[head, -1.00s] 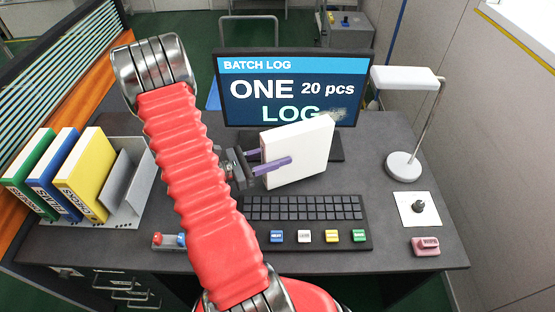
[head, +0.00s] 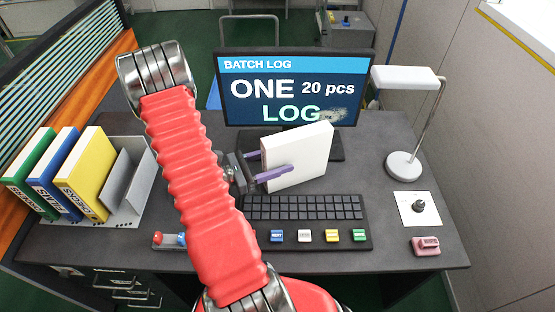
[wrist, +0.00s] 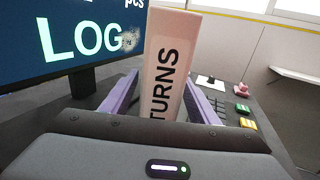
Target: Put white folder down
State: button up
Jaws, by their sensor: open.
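The white folder (head: 300,158) stands upright, slightly tilted in the head view, on the desk between the monitor and the keyboard. Its spine (wrist: 168,65), lettered "TURNS" in the visible part, faces my wrist camera. My gripper (head: 270,164) has its purple fingers on either side of the folder's spine end. The jaws are open, and in the wrist view a gap shows between the folder and the right finger (wrist: 201,102). The folder's bottom edge is partly hidden by the gripper in the wrist view.
The monitor (head: 291,88) stands right behind the folder, and the keyboard (head: 304,207) lies in front. A grey rack (head: 138,178) with green, blue and yellow folders is at left. A lamp (head: 404,165) and pink block (head: 425,246) are at right.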

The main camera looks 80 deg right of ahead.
jog(key=shift+r, duration=0.15)
jog(key=v, duration=1.2)
jog(key=shift+r, duration=0.1)
dwell(0.6)
